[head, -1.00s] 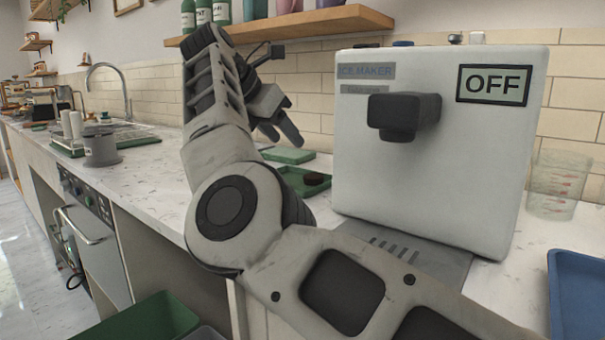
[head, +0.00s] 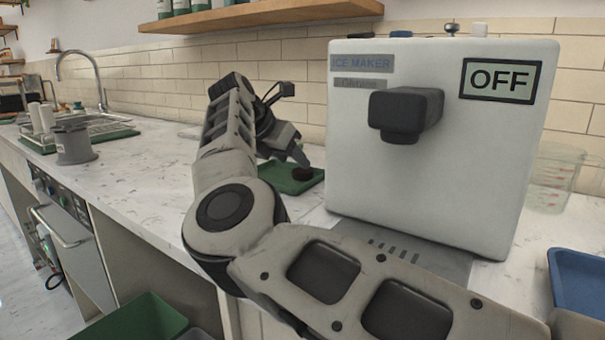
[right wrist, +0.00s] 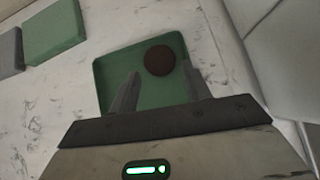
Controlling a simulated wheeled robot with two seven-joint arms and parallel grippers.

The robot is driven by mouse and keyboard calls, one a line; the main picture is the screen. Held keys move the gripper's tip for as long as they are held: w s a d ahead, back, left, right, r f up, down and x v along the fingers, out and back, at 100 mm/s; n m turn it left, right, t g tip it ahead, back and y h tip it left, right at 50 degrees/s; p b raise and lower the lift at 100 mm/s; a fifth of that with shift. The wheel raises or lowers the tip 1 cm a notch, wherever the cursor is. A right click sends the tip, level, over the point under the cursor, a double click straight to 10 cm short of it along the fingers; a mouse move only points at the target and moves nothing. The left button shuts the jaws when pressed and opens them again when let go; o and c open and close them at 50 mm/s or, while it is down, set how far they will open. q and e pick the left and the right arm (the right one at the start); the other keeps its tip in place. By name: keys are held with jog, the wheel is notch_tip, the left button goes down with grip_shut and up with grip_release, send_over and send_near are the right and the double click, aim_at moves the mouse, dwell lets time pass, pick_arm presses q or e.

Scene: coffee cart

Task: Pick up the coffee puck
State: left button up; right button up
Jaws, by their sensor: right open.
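The coffee puck (head: 303,174) is a small dark brown disc on a green tray (head: 284,184), left of the ice maker. In the right wrist view the puck (right wrist: 160,60) lies near the upper right of the green tray (right wrist: 110,73). My right gripper (head: 300,158) is open above the tray. In the right wrist view its two fingers (right wrist: 160,78) point towards the puck, the right finger close beside it. Nothing is between the fingers that I can make out as held. My left gripper is not in view.
The white ice maker (head: 450,170), marked OFF, stands right of the tray. A clear measuring container (head: 556,180) and a blue tray (head: 580,292) are further right. A green block (right wrist: 54,32) lies beside the tray. The counter (head: 150,185) to the left is mostly clear.

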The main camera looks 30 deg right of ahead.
aim_at(299, 171)
jog(key=x, duration=0.4)
jog(key=shift+w+d+f, duration=0.15)
jog(key=shift+d+f, duration=0.1)
jog(key=shift+d, duration=0.05)
jog(key=c, duration=0.6)
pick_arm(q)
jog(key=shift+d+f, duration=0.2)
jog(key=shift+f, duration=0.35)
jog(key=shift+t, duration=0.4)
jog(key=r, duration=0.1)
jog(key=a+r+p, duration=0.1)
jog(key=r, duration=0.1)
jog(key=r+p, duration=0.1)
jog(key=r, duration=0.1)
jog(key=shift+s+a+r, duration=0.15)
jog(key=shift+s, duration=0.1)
pick_arm(e)
notch_tip(299, 171, up, 10)
jog(key=shift+r, duration=0.1)
